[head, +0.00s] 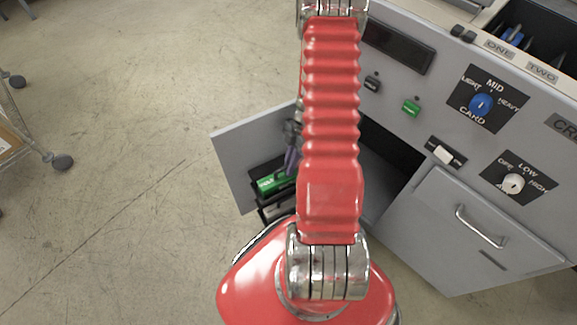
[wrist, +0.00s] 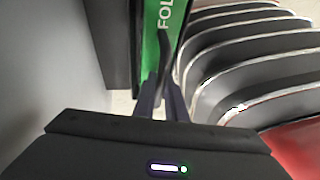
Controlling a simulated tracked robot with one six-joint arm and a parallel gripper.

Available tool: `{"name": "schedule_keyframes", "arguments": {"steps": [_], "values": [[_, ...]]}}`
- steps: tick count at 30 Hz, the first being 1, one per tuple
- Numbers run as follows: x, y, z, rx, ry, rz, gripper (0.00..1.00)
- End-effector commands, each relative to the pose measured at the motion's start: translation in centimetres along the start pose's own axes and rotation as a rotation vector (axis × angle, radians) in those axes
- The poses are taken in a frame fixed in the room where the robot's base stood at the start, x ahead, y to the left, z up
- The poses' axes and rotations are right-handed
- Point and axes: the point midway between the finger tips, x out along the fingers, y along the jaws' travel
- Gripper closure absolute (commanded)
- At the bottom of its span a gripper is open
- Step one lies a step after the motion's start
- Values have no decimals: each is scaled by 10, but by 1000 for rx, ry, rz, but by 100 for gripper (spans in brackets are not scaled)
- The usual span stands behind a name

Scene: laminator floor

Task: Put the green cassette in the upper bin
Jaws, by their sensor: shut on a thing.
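The green cassette (head: 272,184) is in the head view at the inner side of an open grey door, beside black bins (head: 268,167). White lettering shows on its green face in the wrist view (wrist: 165,40). My gripper (wrist: 160,92) is shut on the near end of the green cassette. In the head view my gripper (head: 292,158) is partly hidden behind my red arm.
The open grey door (head: 232,150) stands left of the dark cabinet opening (head: 385,165). A wheeled cart (head: 25,150) is at the far left. The floor between is clear.

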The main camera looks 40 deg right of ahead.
Motion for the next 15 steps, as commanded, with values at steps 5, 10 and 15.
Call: {"name": "schedule_keyframes", "arguments": {"steps": [5, 10, 15], "values": [[4, 0, 2, 0, -4, -1, 100], [4, -1, 2, 0, -4, -2, 83], [4, 0, 2, 0, -4, -1, 71]]}}
